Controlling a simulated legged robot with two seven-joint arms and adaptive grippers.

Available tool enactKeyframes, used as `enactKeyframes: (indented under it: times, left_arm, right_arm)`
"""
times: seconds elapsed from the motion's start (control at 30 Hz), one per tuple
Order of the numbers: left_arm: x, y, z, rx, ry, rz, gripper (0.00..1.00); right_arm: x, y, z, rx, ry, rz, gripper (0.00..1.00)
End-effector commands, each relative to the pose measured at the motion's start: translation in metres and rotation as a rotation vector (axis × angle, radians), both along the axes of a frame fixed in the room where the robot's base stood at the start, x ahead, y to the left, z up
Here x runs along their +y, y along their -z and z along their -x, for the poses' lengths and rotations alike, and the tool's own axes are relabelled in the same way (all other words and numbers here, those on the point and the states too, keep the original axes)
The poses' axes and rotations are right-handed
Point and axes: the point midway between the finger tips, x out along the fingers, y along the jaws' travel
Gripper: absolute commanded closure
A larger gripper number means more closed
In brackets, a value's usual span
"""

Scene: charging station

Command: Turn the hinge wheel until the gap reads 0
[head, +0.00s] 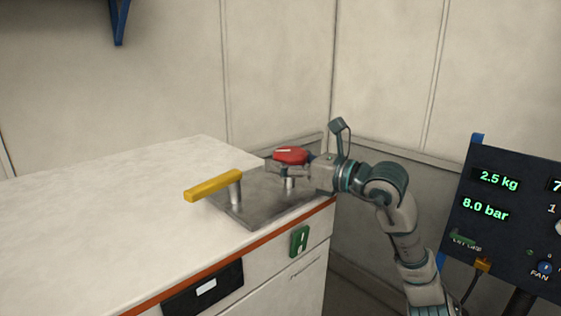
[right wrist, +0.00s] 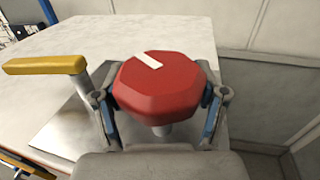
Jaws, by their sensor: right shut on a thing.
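The hinge wheel is a red faceted knob (head: 290,156) with a white mark on top. It stands on a short metal post on a grey metal plate (head: 254,207) at the counter's corner. My right gripper (head: 292,165) reaches it from the right. In the right wrist view the red knob (right wrist: 163,88) sits between the two fingers (right wrist: 163,105), which are shut on its sides. The white mark points to the upper left there. I cannot make out a gap reading. My left gripper is not in view.
A yellow handle (head: 213,186) on a metal post stands on the plate left of the knob. A dark panel (head: 505,215) at the right reads 2.5 kg and 8.0 bar. Walls close off the back; the white counter (head: 110,220) is clear at left.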

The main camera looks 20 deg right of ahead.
Motion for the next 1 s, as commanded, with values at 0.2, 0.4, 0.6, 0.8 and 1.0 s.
enactKeyframes:
  times: [0.2,0.4,0.6,0.8,1.0]
  left_arm:
    - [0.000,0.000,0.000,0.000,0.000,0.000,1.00]
    - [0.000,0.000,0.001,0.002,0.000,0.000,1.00]
    - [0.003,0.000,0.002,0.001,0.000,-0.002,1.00]
    - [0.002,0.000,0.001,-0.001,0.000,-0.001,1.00]
    - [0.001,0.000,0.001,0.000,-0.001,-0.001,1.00]
  right_arm:
    - [-0.001,-0.002,0.001,-0.004,0.001,0.000,0.02]
    - [0.000,0.000,-0.003,0.000,0.001,0.000,0.02]
    - [-0.001,0.001,0.000,0.001,0.002,0.001,0.02]
    - [-0.022,0.000,0.031,-0.001,0.005,0.000,0.02]
    - [-0.051,0.001,0.069,-0.002,0.006,-0.002,0.02]
